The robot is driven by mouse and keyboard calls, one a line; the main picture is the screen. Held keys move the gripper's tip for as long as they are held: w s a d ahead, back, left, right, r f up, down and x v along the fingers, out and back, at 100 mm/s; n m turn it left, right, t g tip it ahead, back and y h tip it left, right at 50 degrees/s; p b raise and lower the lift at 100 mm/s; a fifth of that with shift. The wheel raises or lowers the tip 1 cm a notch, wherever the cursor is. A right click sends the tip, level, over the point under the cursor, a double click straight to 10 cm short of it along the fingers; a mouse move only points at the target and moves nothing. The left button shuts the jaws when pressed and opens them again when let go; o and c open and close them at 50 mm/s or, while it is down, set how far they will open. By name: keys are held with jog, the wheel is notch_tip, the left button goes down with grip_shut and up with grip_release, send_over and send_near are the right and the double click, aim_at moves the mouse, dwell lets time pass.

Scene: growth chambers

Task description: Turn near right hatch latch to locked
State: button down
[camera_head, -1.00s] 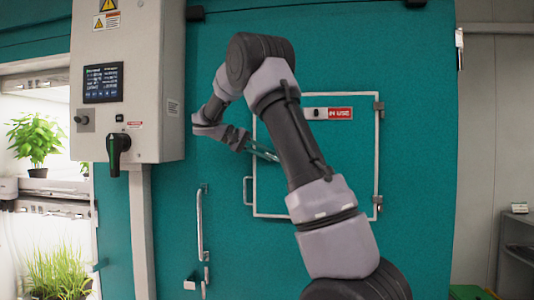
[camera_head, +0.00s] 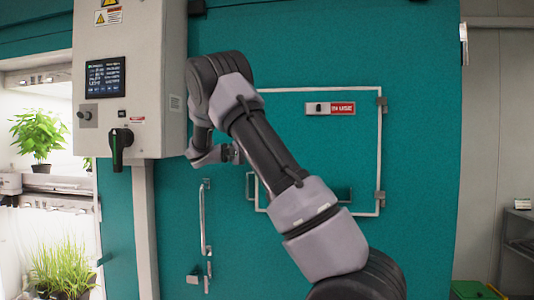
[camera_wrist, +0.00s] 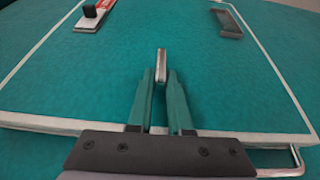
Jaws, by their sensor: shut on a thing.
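The hatch (camera_head: 320,150) is a teal panel with a pale frame, set in the teal wall; it fills most of the wrist view (camera_wrist: 90,95). Its latch (camera_wrist: 161,58) is a small metal lever that stands between my fingertips in the wrist view, its long side running up the picture. My gripper (camera_wrist: 160,78) is shut on the latch, one finger on each side. In the head view my forearm hides the latch and fingertips; only part of the gripper body shows near the hatch's left edge. No lock markings are readable.
A red "IN USE" sign with a slider (camera_head: 329,108) is on the hatch. A dark bracket (camera_wrist: 230,24) also sits on it. A bar handle (camera_wrist: 290,163) is at the hatch edge. A vertical door handle (camera_head: 205,220) is below.

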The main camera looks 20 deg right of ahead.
jog(key=c, duration=0.8)
grip_release()
jog(key=shift+c, duration=0.2)
jog(key=shift+a, duration=0.1)
jog(key=w+a, duration=0.2)
jog(key=a, duration=0.8)
jog(key=shift+a+f, duration=0.15)
jog(key=shift+a, duration=0.05)
jog(key=shift+w, duration=0.1)
